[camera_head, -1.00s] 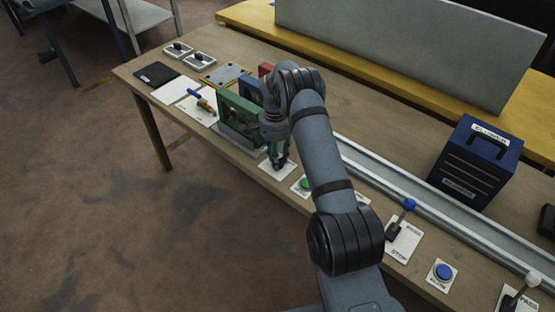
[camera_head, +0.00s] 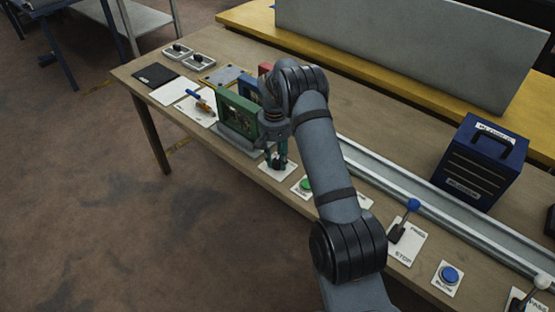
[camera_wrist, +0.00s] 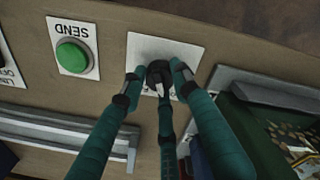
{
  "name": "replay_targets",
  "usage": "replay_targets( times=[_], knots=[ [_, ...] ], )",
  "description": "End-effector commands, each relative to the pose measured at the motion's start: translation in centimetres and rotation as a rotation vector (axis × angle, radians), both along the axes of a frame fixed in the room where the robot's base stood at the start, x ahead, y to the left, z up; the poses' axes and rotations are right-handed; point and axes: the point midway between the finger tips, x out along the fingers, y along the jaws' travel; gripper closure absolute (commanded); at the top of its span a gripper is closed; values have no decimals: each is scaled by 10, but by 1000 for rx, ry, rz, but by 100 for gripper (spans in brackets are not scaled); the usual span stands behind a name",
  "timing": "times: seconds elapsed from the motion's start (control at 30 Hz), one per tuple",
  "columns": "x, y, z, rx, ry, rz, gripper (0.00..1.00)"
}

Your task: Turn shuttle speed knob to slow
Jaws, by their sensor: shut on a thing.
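The dark shuttle speed knob (camera_wrist: 158,74) sits on a white plate (camera_wrist: 145,46) in the wrist view. In the head view the plate (camera_head: 285,174) lies near the table's front edge, below the green frame. My gripper (camera_wrist: 155,82) has teal fingers with dark tips closed around the knob from both sides. In the head view my gripper (camera_head: 276,160) points down onto the plate. A pale pointer mark shows on the knob. The plate's lettering is mostly hidden by the fingers, so the setting cannot be read.
A green SEND button (camera_wrist: 72,56) is beside the knob plate. Green and blue framed panels (camera_head: 237,115) stand close behind my gripper. A metal rail (camera_head: 430,218) runs along the table. A blue-knobbed lever (camera_head: 408,225) and blue button (camera_head: 449,275) are further right.

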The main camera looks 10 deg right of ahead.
Motion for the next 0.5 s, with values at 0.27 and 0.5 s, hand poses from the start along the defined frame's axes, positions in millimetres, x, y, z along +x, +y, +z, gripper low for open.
replay_targets(
  times=[0.27,0.5],
  knots=[
    [1,0,1,0,-4,142,96],
    [1,1,1,0,-4,193,96]
  ],
)
